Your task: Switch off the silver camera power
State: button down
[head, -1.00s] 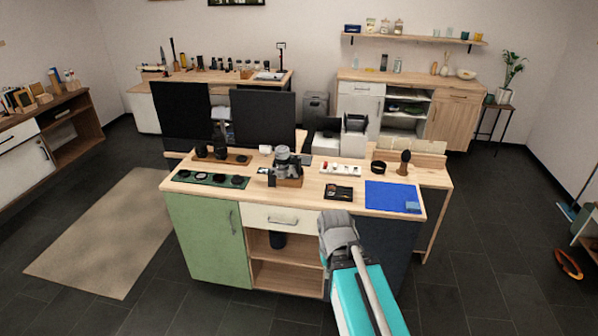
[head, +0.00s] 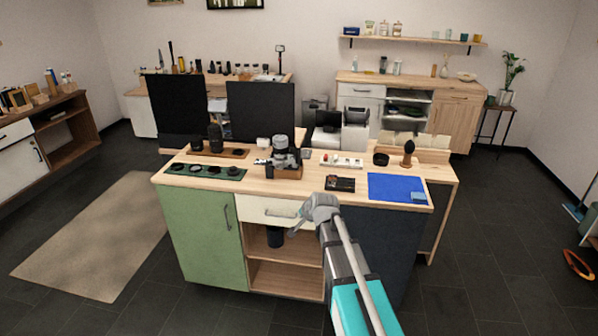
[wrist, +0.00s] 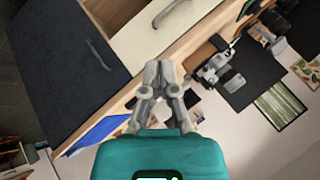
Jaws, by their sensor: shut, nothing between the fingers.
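The silver camera (head: 286,158) stands on a small wooden block (head: 288,173) near the middle of the tabletop in the head view. In the wrist view a silver-and-black camera body (wrist: 213,65) shows right of my fingers. Its power switch is too small to make out. My gripper (head: 307,214) is in front of the table's front edge, below and to the right of the camera, apart from it. In the wrist view my gripper (wrist: 158,66) has its fingers together, with nothing held.
The tabletop carries a green mat (head: 204,171) with dark round parts, a black tray (head: 340,184), a white power strip (head: 341,160) and a blue mat (head: 395,188). A white drawer (head: 263,211) with a handle is just left of my gripper. Dark monitors (head: 261,111) stand behind.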

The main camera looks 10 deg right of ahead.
aim_at(295, 155)
jog(key=w+d+f+m+t+h+b, duration=0.1)
jog(key=w+d+m+t+h+b, duration=0.1)
jog(key=w+m+t+b, duration=0.3)
jog(key=w+d+f+m+t+h+b, duration=0.1)
jog(key=w+d+m+t+h+b, duration=0.2)
jog(key=w+m+b, duration=0.9)
jog(key=w+d+m+t, duration=0.1)
jog(key=w+t, duration=0.2)
jog(key=w, duration=0.5)
jog(key=shift+f, duration=0.25)
jog(key=shift+w, duration=0.2)
jog(key=shift+w+a+r+p, duration=0.35)
jog(key=shift+w+r+p, duration=0.25)
jog(key=shift+w, duration=1.15)
jog(key=shift+w+a+r+p, duration=0.3)
jog(key=shift+w+r+p, duration=0.35)
jog(key=shift+w, duration=1.15)
jog(key=shift+w+a+r+p, duration=0.35)
jog(key=shift+w+r+p, duration=0.25)
jog(key=shift+w, duration=1.15)
